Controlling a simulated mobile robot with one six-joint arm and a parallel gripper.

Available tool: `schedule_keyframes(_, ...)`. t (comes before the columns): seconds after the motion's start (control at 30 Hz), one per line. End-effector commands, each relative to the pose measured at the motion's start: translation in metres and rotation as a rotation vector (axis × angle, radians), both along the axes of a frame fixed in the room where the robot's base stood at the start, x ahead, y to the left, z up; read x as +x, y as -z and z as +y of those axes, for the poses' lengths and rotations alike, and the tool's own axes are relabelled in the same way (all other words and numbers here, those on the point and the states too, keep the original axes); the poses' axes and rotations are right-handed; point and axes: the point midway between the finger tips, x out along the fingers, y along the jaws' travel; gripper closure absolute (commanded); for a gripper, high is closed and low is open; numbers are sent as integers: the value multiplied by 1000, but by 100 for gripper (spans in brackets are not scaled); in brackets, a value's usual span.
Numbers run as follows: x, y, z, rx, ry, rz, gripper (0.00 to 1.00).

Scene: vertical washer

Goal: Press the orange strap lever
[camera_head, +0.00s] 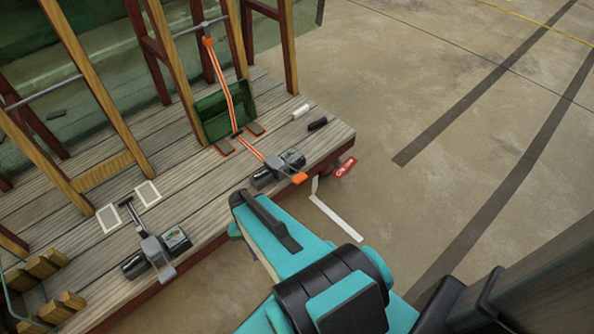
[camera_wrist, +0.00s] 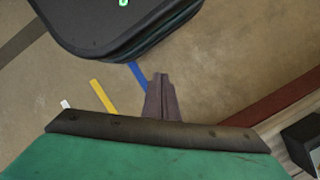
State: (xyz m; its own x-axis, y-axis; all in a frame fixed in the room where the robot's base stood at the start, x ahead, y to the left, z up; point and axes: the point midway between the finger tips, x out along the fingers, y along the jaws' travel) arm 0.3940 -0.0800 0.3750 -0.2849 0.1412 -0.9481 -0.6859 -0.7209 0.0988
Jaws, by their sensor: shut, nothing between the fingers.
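An orange strap (camera_head: 228,100) runs down from a bar, over a green panel, to a ratchet at the front edge of a wooden deck in the head view. The ratchet's orange lever tip (camera_head: 300,178) juts out past the deck edge. The lever does not show in the wrist view. My gripper (camera_wrist: 158,80) is shut and empty in the wrist view, over bare floor and beside the deck's edge. In the head view my teal arm hides the gripper, just below the lever. I cannot tell the exact gap between them.
A second grey lever device (camera_head: 155,252) sits on the deck (camera_head: 185,215) at the left. White and black cylinders (camera_head: 317,124) lie near its right corner. A red tag (camera_head: 345,167) hangs there. Wooden posts (camera_head: 90,70) stand behind. The floor at the right is clear.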

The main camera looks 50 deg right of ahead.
Motion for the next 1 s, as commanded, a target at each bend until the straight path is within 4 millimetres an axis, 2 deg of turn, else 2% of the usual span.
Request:
schedule_keyframes(0.03,-10,6,13,12,-80,12,100)
schedule_keyframes(0.2,-39,23,43,58,-347,45,100)
schedule_keyframes(0.4,-70,37,68,110,-611,84,100)
schedule_keyframes(0.6,-86,44,77,140,-742,104,100)
schedule_keyframes(1.0,-87,45,78,144,-757,107,100)
